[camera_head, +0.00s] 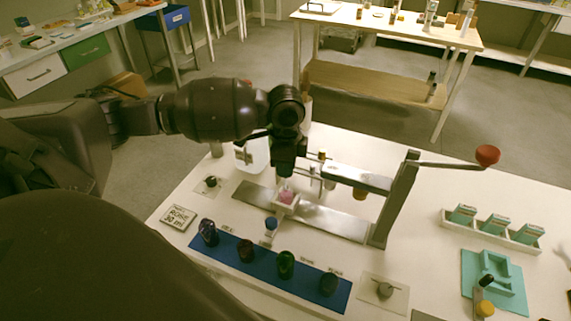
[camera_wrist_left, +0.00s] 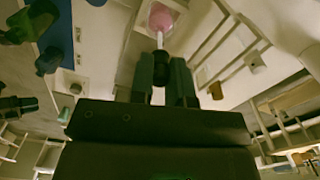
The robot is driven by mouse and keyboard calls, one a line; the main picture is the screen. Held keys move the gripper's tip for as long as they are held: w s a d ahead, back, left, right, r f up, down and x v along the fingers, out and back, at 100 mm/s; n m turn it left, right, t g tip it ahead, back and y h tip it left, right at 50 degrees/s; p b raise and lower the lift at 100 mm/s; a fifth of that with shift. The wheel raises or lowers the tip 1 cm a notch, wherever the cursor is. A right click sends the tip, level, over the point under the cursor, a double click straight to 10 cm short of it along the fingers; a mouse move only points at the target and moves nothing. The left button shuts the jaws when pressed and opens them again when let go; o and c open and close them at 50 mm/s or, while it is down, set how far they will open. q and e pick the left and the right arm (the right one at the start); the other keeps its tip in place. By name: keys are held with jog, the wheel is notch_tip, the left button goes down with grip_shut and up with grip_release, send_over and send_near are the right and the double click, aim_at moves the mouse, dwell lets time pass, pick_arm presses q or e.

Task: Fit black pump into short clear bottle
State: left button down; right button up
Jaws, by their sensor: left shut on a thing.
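My left gripper (camera_head: 287,176) points down over the metal plate of the press. It is shut on the black pump (camera_wrist_left: 161,64), which sits between the fingertips in the left wrist view. The pump's thin white tube (camera_wrist_left: 160,40) reaches toward the short clear bottle with pink liquid (camera_wrist_left: 160,18). In the head view the bottle (camera_head: 286,197) stands on the plate, directly below the gripper. The tube's end overlaps the bottle in the picture; I cannot tell how deep it is. The pump is mostly hidden by the gripper in the head view.
A lever press with a red knob (camera_head: 487,155) stands right of the bottle. A blue mat (camera_head: 266,267) with several dark bottles lies in front. A label card (camera_head: 179,217) is at the left. A white rack (camera_head: 447,215) of teal boxes and a teal fixture (camera_head: 509,291) are at the right.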

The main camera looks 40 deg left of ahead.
aim_at(285, 188)
pick_arm(q)
jog(key=shift+f, duration=0.2)
jog(key=shift+f, duration=0.65)
dwell(0.6)
jog(key=shift+f, duration=0.35)
jog(key=shift+f, duration=0.5)
jog(key=shift+f, duration=0.25)
dwell(0.4)
jog(key=shift+f, duration=0.1)
dwell(0.5)
jog(key=shift+f+p, duration=0.25)
jog(key=shift+p, duration=0.1)
jog(key=shift+f, duration=0.1)
